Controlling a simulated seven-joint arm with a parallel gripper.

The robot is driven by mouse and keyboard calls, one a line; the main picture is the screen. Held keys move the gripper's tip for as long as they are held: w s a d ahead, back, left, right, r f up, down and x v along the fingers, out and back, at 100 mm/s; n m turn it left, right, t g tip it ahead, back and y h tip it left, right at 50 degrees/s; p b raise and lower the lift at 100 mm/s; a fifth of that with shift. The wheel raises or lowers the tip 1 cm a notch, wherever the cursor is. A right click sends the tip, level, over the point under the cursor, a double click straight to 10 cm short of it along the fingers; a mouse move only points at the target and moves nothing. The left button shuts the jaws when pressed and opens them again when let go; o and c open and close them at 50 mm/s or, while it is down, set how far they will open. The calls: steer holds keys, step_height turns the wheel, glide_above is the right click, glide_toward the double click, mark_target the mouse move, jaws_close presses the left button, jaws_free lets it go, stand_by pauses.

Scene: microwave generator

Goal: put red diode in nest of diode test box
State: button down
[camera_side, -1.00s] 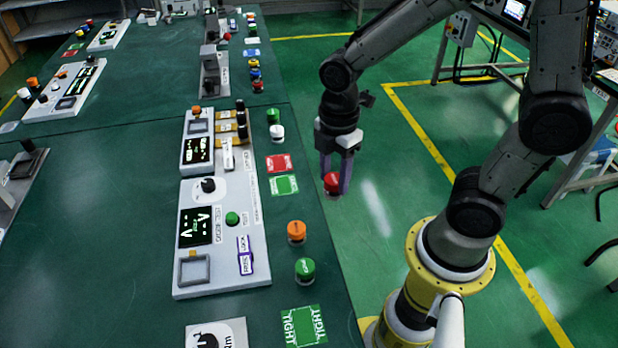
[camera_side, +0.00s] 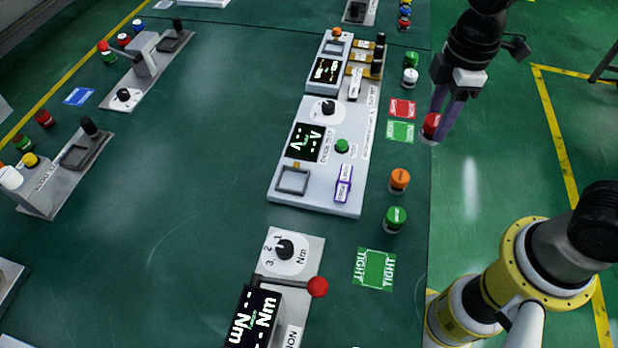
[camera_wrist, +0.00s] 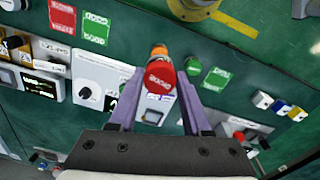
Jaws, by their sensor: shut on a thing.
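My gripper (camera_side: 439,118) is shut on the red diode (camera_side: 431,127), which hangs between the two purple fingertips near the table's right edge. In the wrist view the red diode (camera_wrist: 159,76) shows between the fingers. The diode test box (camera_side: 348,186) is a light grey box with a dial, a dark screen and a green button, left of my gripper. Its nest (camera_side: 293,179) is a square frame at the near left corner, empty and apart from the diode. In the wrist view the fingers and diode hide part of the box.
Orange (camera_side: 399,181) and green (camera_side: 395,219) pieces stand right of the box. Green (camera_side: 411,60) and white (camera_side: 410,78) ones stand further back. A torque station with a red-knobbed lever (camera_side: 317,287) is in front.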

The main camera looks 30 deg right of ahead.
steer(key=w+a, duration=0.3)
steer(key=a, duration=0.4)
steer(key=n, duration=0.2)
glide_toward(295, 182)
steer(key=shift+s+d, duration=0.2)
steer(key=shift+s, duration=0.05)
steer(key=shift+w+a+f, duration=0.3)
steer(key=shift+w+f, duration=0.15)
steer(key=shift+f, duration=0.2)
steer(key=shift+w+f, duration=0.1)
steer(key=shift+f, duration=1.5)
steer(key=shift+f, duration=0.15)
steer(key=shift+c, duration=1.8)
jaws_free()
